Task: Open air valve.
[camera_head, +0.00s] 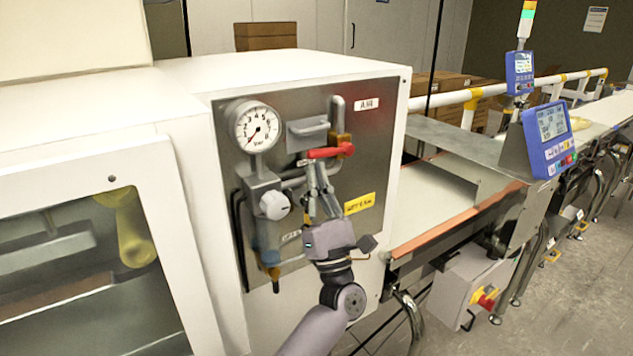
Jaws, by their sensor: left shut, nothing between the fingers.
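The air valve's red lever handle (328,153) lies roughly level across the pipe on the steel panel (370,135), below the AIR label (367,104). The brass valve body (341,140) shows at its right end. My left gripper (318,170) is shut and empty, its fingertips just below the red handle; I cannot tell whether they touch it. A round pressure gauge (257,129) is at the panel's upper left, its needle pointing to the lower left near the low end. My right gripper is not in view.
A white regulator knob (274,205) and a yellow tag (359,203) flank my left gripper. A conveyor belt (428,205) runs off to the right, with blue displays (549,140) and a red-and-yellow switch (487,299). A windowed white cabinet (180,240) stands at left.

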